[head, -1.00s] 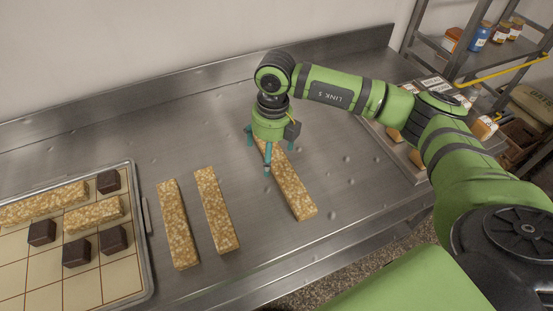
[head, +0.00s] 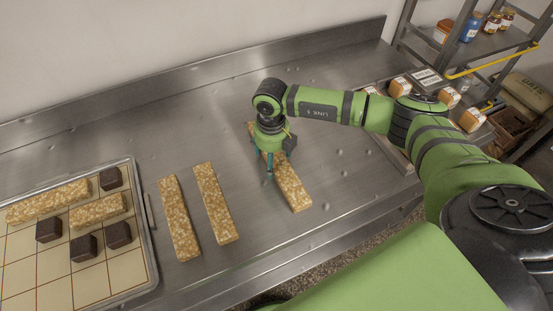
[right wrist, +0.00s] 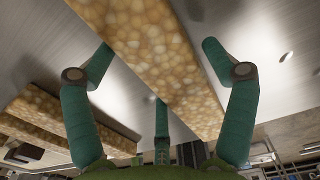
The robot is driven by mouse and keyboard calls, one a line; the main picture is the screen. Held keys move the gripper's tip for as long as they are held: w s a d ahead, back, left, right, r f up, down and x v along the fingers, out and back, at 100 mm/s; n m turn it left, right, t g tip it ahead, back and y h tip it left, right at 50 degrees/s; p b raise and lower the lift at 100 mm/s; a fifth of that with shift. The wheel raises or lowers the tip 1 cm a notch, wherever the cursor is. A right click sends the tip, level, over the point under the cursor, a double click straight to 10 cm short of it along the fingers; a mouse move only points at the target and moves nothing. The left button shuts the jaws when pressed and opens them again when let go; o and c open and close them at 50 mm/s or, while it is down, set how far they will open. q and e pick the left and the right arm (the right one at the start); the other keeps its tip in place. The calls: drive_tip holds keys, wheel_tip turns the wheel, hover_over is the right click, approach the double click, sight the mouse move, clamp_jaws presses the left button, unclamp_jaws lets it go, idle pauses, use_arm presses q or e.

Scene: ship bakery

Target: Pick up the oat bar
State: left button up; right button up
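Three long golden oat bars lie on the steel counter. The rightmost oat bar (head: 291,186) lies under my right gripper (head: 261,166), which hides part of its far half. In the right wrist view this bar (right wrist: 150,55) runs diagonally between the spread teal fingers of the gripper (right wrist: 156,46). The right fingertip is apart from the bar; I cannot tell whether the left one touches it. The other two, a left bar (head: 179,218) and a middle bar (head: 216,204), lie side by side to the left. My left gripper is not in view.
A lined tray (head: 152,262) at the left holds several dark brown cubes (head: 110,178) and oat pieces (head: 48,202). A shelf rack (head: 484,48) with jars stands at the far right, and packaged goods (head: 471,119) sit below it. The counter behind the bars is clear.

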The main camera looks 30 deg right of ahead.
drive_tip(key=c, duration=0.7)
drive_tip(key=shift+r, duration=0.1)
drive_tip(key=shift+c, duration=0.3)
